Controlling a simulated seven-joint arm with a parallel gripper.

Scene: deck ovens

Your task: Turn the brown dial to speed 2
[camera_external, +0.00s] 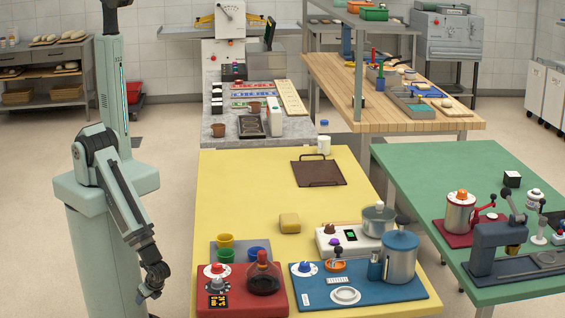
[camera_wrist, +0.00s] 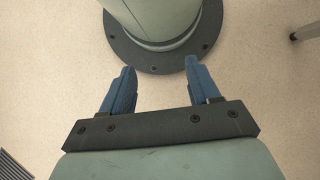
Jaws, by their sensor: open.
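A small brown dial (camera_external: 330,228) sits on top of a white box (camera_external: 326,246) on the yellow table, near a green display. Its pointer and speed marks are too small to read. My gripper (camera_external: 148,292) hangs low at the left, off the table and well apart from the dial. In the wrist view, the two blue fingers of my gripper (camera_wrist: 161,88) are spread with nothing between them, above bare floor. The dial is not in the wrist view.
A red base with a dark flask (camera_external: 264,275) stands at the table's near left corner. A blue base (camera_external: 390,292) with a lidded metal pot (camera_external: 400,262) stands at right. A grey pot (camera_external: 379,219) is beside the display. The table's middle is clear.

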